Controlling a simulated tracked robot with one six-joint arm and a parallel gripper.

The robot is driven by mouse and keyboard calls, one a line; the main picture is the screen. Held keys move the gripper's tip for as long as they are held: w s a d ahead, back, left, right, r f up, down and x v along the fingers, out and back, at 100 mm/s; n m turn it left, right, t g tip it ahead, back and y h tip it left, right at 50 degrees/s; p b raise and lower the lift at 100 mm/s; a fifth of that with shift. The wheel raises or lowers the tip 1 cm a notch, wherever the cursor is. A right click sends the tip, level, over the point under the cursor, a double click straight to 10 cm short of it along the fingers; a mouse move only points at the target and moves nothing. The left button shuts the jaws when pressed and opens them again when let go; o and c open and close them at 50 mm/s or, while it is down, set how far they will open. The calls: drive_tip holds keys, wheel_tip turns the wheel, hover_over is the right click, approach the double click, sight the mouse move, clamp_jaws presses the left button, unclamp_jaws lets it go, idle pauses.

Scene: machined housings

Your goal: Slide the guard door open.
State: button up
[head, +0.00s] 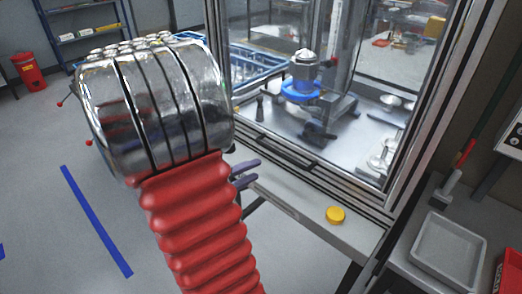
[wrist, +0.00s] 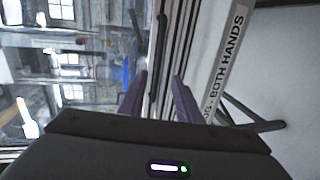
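The guard door is a clear panel in a metal frame (head: 425,110), on the front of a machine enclosure in the head view. A dark bar handle (head: 287,153) runs along its lower edge. In the wrist view the handle (wrist: 160,60) shows as a dark upright bar ahead, in line with the gap between my fingers. My gripper (head: 256,172) has purple fingers and is at the left end of the handle, apparently short of it. In the wrist view my gripper (wrist: 160,77) is open, with nothing clearly between its fingers.
A pale ledge (head: 300,208) with a yellow button (head: 335,215) runs below the door. A label reading "BOTH HANDS" (wrist: 228,60) is beside the rails. A blue-collared fixture (head: 300,88) stands inside.

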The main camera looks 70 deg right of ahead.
sight(281, 153)
drive_tip(key=shift+d+f+h, duration=0.25)
drive_tip(key=shift+d+h, duration=0.05)
drive_tip(key=shift+d, duration=0.35)
drive_tip(key=shift+x, duration=6.9)
drive_tip(key=shift+c, duration=0.2)
drive_tip(key=shift+f, duration=0.1)
clamp_jaws()
